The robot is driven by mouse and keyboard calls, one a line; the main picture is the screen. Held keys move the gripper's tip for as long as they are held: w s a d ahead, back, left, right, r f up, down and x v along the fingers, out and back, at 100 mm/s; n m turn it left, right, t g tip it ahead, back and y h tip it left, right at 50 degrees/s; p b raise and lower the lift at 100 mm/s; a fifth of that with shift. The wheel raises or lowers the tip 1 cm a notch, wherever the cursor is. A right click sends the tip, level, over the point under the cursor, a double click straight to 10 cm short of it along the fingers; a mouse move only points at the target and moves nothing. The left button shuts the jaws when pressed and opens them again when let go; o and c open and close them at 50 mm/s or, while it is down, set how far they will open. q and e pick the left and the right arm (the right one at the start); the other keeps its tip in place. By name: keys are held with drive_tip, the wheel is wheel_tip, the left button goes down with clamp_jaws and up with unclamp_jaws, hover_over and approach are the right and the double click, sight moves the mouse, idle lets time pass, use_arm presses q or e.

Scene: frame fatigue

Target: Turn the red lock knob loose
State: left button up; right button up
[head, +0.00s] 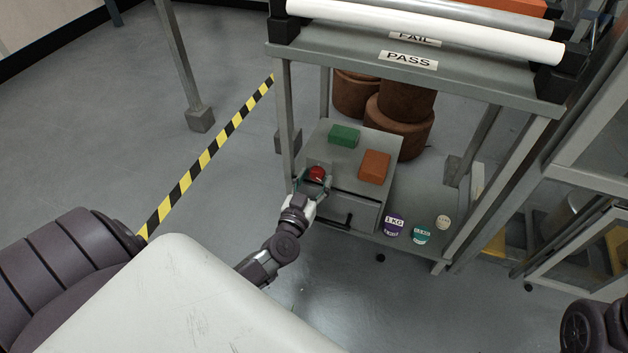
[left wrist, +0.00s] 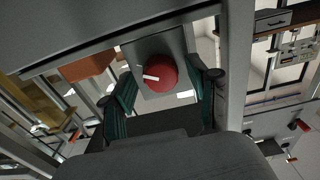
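The red lock knob (head: 317,173) sits on a grey block at the left of the grey cabinet (head: 340,189). In the left wrist view, the red knob (left wrist: 160,74) is round, with a white pointer mark towards the left. My left gripper (head: 313,179) is at the knob, one finger on each side. In the left wrist view, the green-padded fingers of my left gripper (left wrist: 161,88) stand apart with the knob between their tips; the gap looks wider than the knob. Contact cannot be made out. My right gripper is out of view; only part of my right arm shows at lower right.
A green block (head: 344,135) and an orange block (head: 374,166) lie on the cabinet top. Purple (head: 394,224) and teal (head: 421,236) weights stand to its right.

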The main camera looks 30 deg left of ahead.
use_arm(q)
drive_tip(key=c, duration=0.9)
